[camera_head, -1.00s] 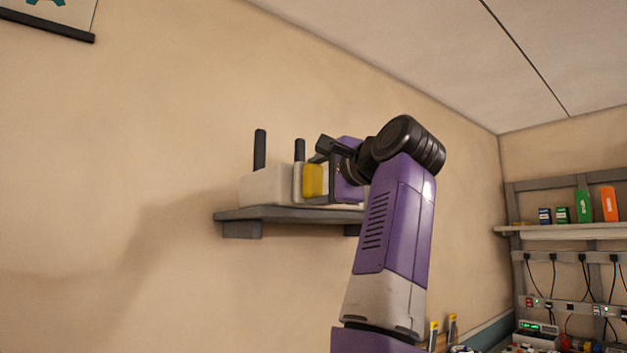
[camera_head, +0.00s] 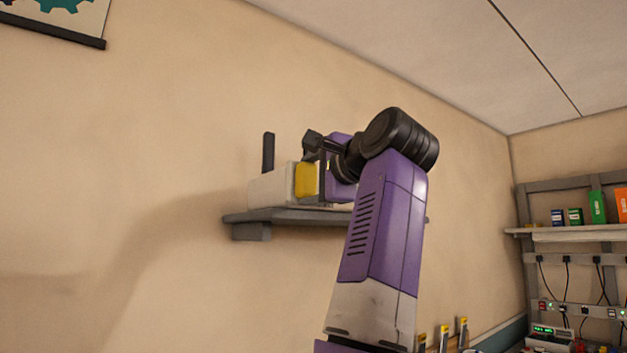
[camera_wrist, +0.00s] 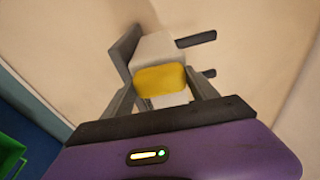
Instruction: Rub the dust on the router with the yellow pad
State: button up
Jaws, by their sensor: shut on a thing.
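The white router (camera_head: 268,188) sits on a grey wall shelf, with a black antenna (camera_head: 268,152) upright at its left. In the wrist view the router (camera_wrist: 157,47) lies just beyond the pad, with two dark antennas. My gripper (camera_head: 314,178) is shut on the yellow pad (camera_head: 306,180) and holds it in front of the router's right part. The pad also fills the space between the fingers in the wrist view (camera_wrist: 160,80). I cannot tell whether the pad touches the router. No dust is clear in either view.
The grey shelf (camera_head: 290,216) juts from the beige wall under the router. At the right, a back-wall shelf (camera_head: 575,233) holds small boxes above power strips and cables.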

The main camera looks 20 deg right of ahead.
jog(key=shift+s+d+b, duration=0.3)
jog(key=shift+s+b, duration=0.15)
jog(key=shift+s, duration=0.45)
jog(key=shift+s+d+b, duration=0.25)
jog(key=shift+s+b, duration=0.2)
jog(key=shift+s, duration=0.45)
jog(key=shift+s+d+b, duration=0.3)
jog(key=shift+s+b, duration=0.15)
jog(key=shift+s, duration=0.45)
jog(key=shift+s+d+b, duration=0.25)
jog(key=shift+s, duration=0.45)
jog(key=shift+s+d+b, duration=0.2)
jog(key=shift+s+b, duration=0.05)
jog(key=shift+s, duration=0.45)
